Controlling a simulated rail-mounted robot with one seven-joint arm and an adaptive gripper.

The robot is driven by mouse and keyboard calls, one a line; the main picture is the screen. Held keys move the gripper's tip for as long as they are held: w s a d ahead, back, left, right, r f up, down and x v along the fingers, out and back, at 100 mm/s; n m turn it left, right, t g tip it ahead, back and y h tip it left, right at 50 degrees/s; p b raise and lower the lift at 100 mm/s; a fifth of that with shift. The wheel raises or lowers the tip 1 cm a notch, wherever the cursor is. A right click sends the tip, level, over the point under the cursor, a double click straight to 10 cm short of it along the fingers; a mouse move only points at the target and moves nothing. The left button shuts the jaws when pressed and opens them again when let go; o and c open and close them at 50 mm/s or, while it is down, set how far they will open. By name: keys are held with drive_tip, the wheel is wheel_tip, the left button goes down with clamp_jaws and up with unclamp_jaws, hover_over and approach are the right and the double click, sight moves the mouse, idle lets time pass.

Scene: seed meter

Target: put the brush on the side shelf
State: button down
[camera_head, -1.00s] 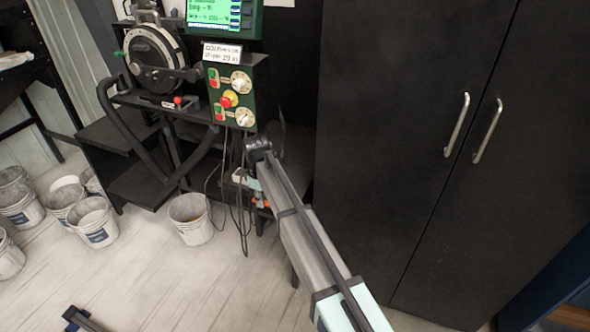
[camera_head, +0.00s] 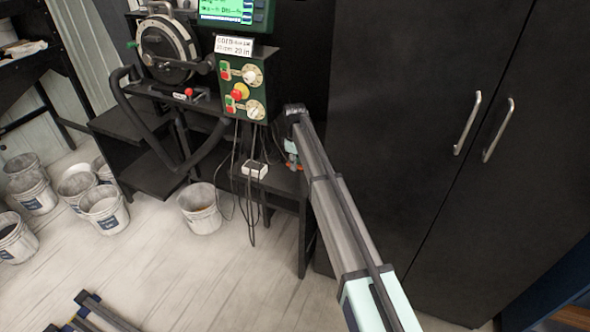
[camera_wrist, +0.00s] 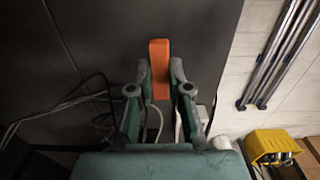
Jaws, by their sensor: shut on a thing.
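My gripper (camera_wrist: 160,76) is shut on an orange block-like thing, which I take to be the brush (camera_wrist: 159,52). It sticks out past the fingertips over a dark flat surface in the wrist view. I cannot tell whether it touches that surface. In the head view my arm hides most of the gripper (camera_head: 291,158), and only a little orange shows there.
The control panel (camera_head: 241,90) and seed meter stand (camera_head: 167,48) are close on the left. Loose cables and a white box (camera_head: 254,170) are near the shelf's left side. A tall black cabinet (camera_head: 420,130) stands close on the right. Several buckets (camera_head: 200,208) are on the floor.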

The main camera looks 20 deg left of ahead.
drive_tip(key=shift+f, duration=1.65)
drive_tip(key=shift+f, duration=0.15)
drive_tip(key=c, duration=1.1)
unclamp_jaws()
wheel_tip(320, 180, up, 12)
drive_tip(key=shift+r, duration=0.2)
